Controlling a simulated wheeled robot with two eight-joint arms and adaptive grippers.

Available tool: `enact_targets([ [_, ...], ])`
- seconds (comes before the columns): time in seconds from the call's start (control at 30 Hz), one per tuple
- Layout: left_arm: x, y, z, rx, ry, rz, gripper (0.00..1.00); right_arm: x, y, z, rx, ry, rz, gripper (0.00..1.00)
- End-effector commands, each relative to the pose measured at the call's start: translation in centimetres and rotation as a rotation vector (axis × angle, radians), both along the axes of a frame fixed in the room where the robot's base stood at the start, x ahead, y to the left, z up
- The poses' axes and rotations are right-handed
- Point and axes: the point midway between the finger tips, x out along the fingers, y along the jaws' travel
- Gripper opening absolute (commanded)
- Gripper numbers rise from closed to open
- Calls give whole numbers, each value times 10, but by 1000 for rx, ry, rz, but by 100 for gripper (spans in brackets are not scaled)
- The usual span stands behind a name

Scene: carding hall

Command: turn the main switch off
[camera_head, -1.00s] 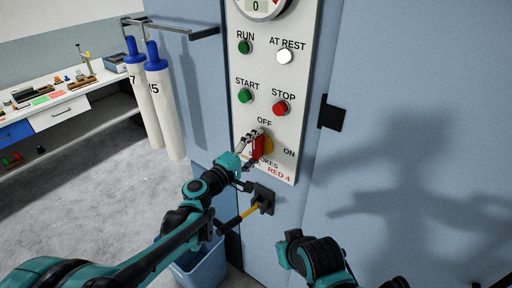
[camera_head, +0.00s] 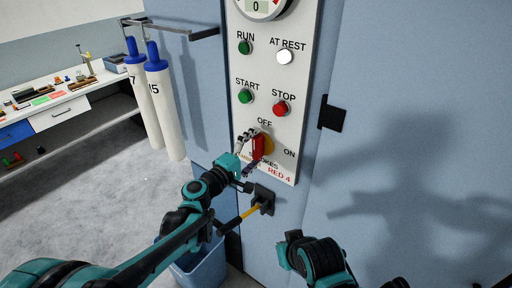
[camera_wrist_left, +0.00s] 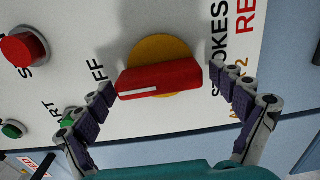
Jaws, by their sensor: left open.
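The main switch is a red handle (camera_head: 258,147) on a yellow disc (camera_head: 268,145), low on the white panel. The handle stands upright under the OFF label. In the left wrist view, the white line on the red handle (camera_wrist_left: 160,80) points toward the partly hidden OFF lettering. My left gripper (camera_head: 247,153) is open at the switch. In the left wrist view its fingers (camera_wrist_left: 165,76) stand beyond either end of the handle, with gaps visible. My right gripper is not in view; only part of my right arm shows.
START (camera_head: 245,96) and STOP (camera_head: 280,108) buttons sit above the switch. A black bracket with a yellow handle (camera_head: 254,208) juts out below the panel, near my left arm. A blue bin (camera_head: 203,270) stands below. A black latch (camera_head: 332,113) is at the right.

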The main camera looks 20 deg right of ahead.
Motion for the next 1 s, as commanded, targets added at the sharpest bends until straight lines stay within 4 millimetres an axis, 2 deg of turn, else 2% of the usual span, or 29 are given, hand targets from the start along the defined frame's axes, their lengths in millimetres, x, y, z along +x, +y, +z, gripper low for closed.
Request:
enact_targets([
  [0.17,-15,20,0,0,0,2,95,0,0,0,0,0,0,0],
  [0.4,-47,63,0,0,0,4,95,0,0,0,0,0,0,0],
  [0.53,-61,80,0,0,0,4,95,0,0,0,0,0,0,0],
  [0.7,-71,92,0,0,0,2,95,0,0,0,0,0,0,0],
  [1.0,-73,93,0,0,0,1,95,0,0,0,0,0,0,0],
])
